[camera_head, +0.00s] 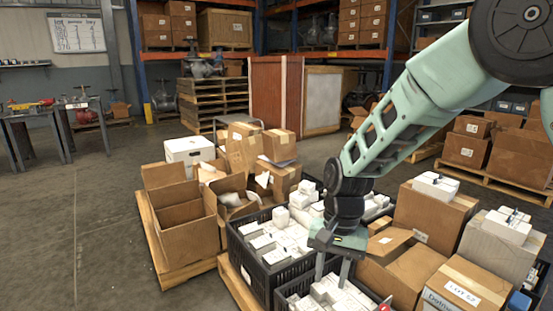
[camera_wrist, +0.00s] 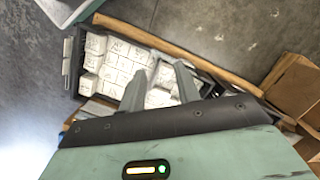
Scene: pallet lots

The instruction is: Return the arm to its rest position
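My green arm (camera_head: 400,115) reaches in from the upper right and bends down at the wrist. My gripper (camera_head: 332,279) points down over a black crate (camera_head: 284,295) of white boxes in the foreground. In the wrist view my gripper (camera_wrist: 160,68) has its two grey fingers apart. White boxes (camera_wrist: 122,62) show between and beyond them, and nothing appears held. Whether the fingertips are touching the boxes cannot be told.
A second black crate (camera_head: 262,270) of white boxes stands just behind. Cardboard boxes (camera_head: 466,287) topped with small white boxes crowd the right. Open cartons (camera_head: 185,228) sit on a pallet at left. Bare floor (camera_head: 90,215) lies farther left.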

